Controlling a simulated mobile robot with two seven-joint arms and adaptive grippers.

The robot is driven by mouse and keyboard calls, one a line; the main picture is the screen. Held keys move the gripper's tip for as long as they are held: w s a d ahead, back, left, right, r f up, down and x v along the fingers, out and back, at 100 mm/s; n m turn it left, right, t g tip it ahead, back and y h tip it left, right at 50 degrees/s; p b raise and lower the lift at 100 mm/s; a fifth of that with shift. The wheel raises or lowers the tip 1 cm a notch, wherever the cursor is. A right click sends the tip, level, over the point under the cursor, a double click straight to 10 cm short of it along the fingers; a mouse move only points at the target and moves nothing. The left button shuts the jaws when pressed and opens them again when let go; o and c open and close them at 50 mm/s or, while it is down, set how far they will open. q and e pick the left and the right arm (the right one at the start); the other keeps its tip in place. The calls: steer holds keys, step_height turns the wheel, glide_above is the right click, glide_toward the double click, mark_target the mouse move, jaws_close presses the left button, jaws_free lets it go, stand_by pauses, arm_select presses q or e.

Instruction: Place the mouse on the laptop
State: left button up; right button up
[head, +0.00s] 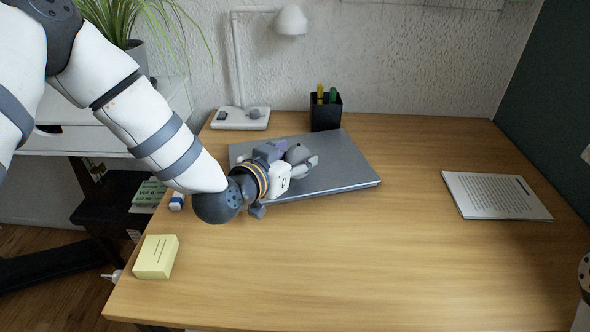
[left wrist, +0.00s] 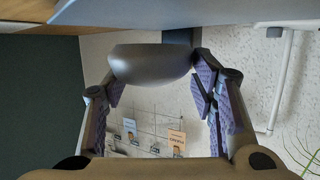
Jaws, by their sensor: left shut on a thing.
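The closed grey laptop (head: 345,165) lies flat on the wooden desk, left of its middle. My left gripper (head: 303,162) is over the laptop and shut on the grey, rounded mouse (head: 297,153). The mouse is partly hidden by the fingers in the head view. In the left wrist view, which looks upside down, the mouse (left wrist: 150,65) sits between the two finger pads. A narrow gap shows there between the mouse and the laptop surface (left wrist: 190,12), so the mouse seems held just above it.
A black pen cup (head: 325,112) stands behind the laptop, with a white lamp base (head: 240,119) to its left. A yellow block (head: 156,257) lies at the front left and a printed pad (head: 496,196) at the right. The desk's (head: 400,250) front middle is clear.

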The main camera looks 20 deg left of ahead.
arm_select(q)
step_height(320, 180, down, 4)
steer(key=shift+r+b, duration=0.15)
steer(key=shift+b, duration=0.2)
steer(key=shift+w+r, duration=0.1)
steer(key=shift+r, duration=0.1)
steer(key=shift+f, duration=0.2)
steer(key=o, duration=1.2)
steer(key=shift+c, duration=0.2)
arm_select(e)
steer(key=shift+s+f, duration=0.4)
steer(key=shift+f, duration=0.05)
